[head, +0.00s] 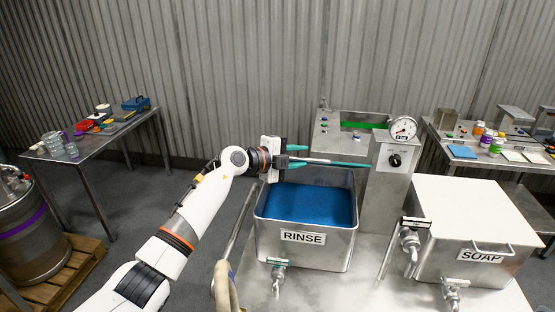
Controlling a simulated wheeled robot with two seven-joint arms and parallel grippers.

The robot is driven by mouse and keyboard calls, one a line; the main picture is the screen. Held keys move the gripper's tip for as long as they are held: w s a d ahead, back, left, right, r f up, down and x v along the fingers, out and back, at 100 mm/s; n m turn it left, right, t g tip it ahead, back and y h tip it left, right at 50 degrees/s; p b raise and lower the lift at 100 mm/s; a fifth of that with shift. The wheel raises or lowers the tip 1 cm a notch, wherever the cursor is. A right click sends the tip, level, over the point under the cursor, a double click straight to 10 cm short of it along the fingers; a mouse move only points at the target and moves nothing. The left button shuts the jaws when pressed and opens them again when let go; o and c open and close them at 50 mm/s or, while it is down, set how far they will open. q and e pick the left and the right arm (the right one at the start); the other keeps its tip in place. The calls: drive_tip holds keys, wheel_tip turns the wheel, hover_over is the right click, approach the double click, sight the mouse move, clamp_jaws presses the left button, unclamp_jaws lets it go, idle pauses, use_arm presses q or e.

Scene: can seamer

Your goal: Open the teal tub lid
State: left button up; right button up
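My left gripper (297,155) reaches in from the left, above the back of an open metal tub (303,236) labelled RINSE. Its upper teal finger shows clearly. A thin rod, pale near the gripper and teal toward its right end (350,165), extends right beside the fingers. I cannot tell whether the rod is held or is part of a lid. The RINSE tub shows a flat blue surface inside. No separate teal lid can be made out. The SOAP tub (465,262) at right has a white, shut lid (462,220) with a front handle. My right gripper is out of view.
A metal machine with a gauge (403,127) and black knob stands behind the RINSE tub. Taps (279,275) project from the tub fronts. A side table (90,150) at left and a bench (466,152) at right hold small items. A steel drum (32,235) stands on a pallet.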

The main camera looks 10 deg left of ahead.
use_arm(q)
drive_tip(key=b+v, duration=0.1)
drive_tip(key=v, duration=0.7)
drive_tip(key=shift+b, duration=0.3)
drive_tip(key=shift+s, duration=0.1)
